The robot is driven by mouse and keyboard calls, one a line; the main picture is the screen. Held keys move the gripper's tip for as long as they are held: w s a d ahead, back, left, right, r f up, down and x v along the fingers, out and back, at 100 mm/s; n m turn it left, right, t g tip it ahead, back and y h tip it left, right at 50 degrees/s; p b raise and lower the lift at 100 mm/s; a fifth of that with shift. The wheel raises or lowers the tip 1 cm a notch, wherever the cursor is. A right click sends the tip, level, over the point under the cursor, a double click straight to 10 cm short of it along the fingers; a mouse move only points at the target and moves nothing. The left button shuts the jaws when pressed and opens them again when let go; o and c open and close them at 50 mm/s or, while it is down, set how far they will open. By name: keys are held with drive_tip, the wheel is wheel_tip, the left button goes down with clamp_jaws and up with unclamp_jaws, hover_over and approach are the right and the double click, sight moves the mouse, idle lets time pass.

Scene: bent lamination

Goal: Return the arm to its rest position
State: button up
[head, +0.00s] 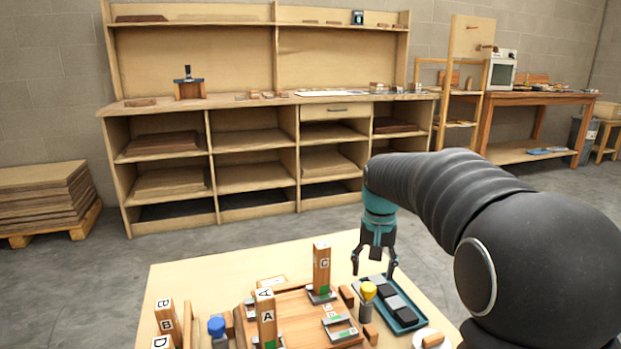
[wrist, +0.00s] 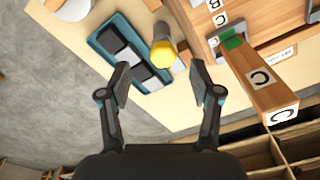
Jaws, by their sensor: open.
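My gripper (head: 374,268) is open and empty. It hangs above the light wooden table (head: 190,272), over the far end of a blue tray (head: 407,321) with dark blocks in it. In the wrist view its two fingers (wrist: 160,92) are spread apart with nothing between them. A yellow-topped grey cylinder (head: 367,300) stands beside the tray; its yellow top (wrist: 163,53) shows just beyond the fingertips in the wrist view. My arm reaches in from the right in the head view.
A wooden board (head: 290,312) bears upright lettered blocks, C (head: 321,268) and A (head: 265,310). More lettered blocks (head: 167,322) and a blue-topped piece (head: 216,327) stand at left. A shelf unit (head: 255,165) is behind the table, with grey floor (head: 220,240) between.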

drive_tip(key=s+d+n+t, duration=0.1)
drive_tip(key=s+t, duration=0.4)
drive_tip(key=s, duration=2.3)
drive_tip(key=shift+r+n, duration=0.2)
drive_tip(key=shift+n, duration=0.6)
